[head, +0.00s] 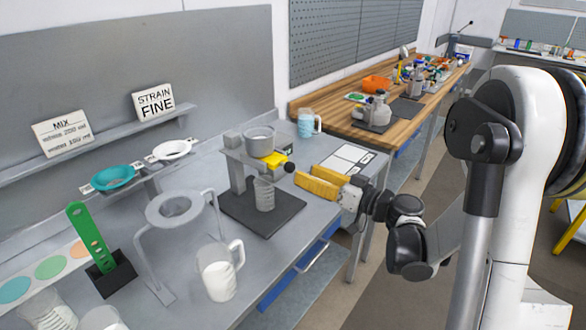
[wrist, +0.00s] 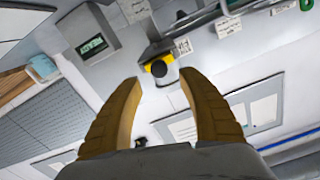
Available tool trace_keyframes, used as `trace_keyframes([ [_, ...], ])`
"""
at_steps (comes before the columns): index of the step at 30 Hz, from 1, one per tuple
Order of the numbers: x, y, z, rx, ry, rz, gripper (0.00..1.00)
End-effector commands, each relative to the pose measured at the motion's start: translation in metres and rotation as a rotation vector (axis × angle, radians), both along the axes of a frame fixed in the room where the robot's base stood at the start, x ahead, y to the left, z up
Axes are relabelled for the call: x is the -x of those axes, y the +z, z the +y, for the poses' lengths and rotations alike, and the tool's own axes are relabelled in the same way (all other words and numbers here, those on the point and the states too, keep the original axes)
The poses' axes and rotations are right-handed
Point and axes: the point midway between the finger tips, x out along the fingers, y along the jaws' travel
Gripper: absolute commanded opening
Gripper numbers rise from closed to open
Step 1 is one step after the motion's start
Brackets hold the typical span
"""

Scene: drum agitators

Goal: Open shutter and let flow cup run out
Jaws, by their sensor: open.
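The grey flow cup (head: 259,138) sits upright on a stand (head: 237,175). Its contents cannot be made out. Under it is a yellow shutter (head: 271,160) with a black knob (head: 290,168) on its right side. A clear beaker (head: 264,195) stands on the dark base (head: 283,216) beneath. My gripper (head: 304,174) is open and empty, just right of the knob, with yellow fingers pointing at it. In the wrist view, a yellow part with a dark round knob (wrist: 159,69) lies ahead, between and beyond the fingertips of my gripper (wrist: 158,79).
A white-filled jug (head: 217,272) and a grey ring stand (head: 174,210) are at the front left. A green gauge (head: 86,235) stands farther left. A light blue mug (head: 306,124) is behind the stand. A white panel (head: 347,159) lies on the bench behind my gripper.

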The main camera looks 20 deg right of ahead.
Motion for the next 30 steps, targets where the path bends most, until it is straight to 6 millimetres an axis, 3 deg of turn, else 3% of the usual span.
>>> trace_keyframes([
  [9,-0.042,-0.001,0.031,0.0,0.001,0.001,0.48],
  [21,-0.048,0.0,0.035,0.0,-0.001,0.002,0.46],
  [26,-0.048,0.0,0.035,0.0,-0.001,0.002,0.0],
  [30,-0.048,0.0,0.035,0.0,0.0,0.001,0.0],
])
